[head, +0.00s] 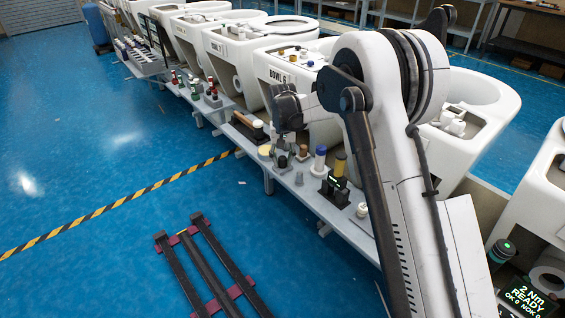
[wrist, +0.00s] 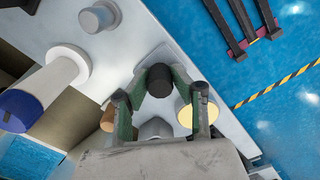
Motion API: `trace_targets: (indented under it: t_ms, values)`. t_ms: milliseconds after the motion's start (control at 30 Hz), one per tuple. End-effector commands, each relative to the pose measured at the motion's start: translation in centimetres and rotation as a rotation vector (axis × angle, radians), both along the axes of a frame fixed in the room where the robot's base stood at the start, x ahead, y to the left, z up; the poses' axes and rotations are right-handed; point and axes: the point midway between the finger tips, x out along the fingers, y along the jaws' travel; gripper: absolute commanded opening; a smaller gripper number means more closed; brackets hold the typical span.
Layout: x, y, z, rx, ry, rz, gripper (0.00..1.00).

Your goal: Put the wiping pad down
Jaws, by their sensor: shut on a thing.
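My gripper (wrist: 160,78) is shut on a dark, short cylindrical piece (wrist: 158,81), which looks like the handle of the wiping pad. Its green fingers close on it from both sides in the wrist view. In the head view my gripper (head: 284,150) is low over the narrow grey shelf (head: 338,213) beside the bowls, and the dark piece (head: 283,161) shows below it. Any pad face under the piece is hidden, and I cannot tell whether it touches the shelf. A pale yellow disc (wrist: 188,116) lies close beside one finger and also shows in the head view (head: 265,151).
A blue-capped white bottle (head: 319,160), a brown cylinder (head: 303,152) and a yellow-topped item in a dark stand (head: 340,164) crowd the shelf nearby. A brush (head: 248,124) lies farther left. White toilet bowls (head: 293,70) line the far side. The blue floor (head: 110,180) is mostly open.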

Motion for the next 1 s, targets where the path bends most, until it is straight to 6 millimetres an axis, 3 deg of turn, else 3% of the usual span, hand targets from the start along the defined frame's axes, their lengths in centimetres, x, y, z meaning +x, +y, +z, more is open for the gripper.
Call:
trace_targets:
  t_ms: [333, 367, 500, 833, 1000]
  values:
    - [0.0, 0.0, -0.3, 0.0, 0.0, 0.0, 0.0]
    - [0.0, 0.0, -0.3, 0.0, 0.0, 0.0, 0.24]
    - [0.0, 0.0, -0.2, 0.0, 0.0, 0.0, 0.42]
    - [0.0, 0.0, 0.1, 0.0, 0.0, 0.0, 0.42]
    - [0.0, 0.0, 2.3, 0.0, 0.0, 0.0, 0.42]
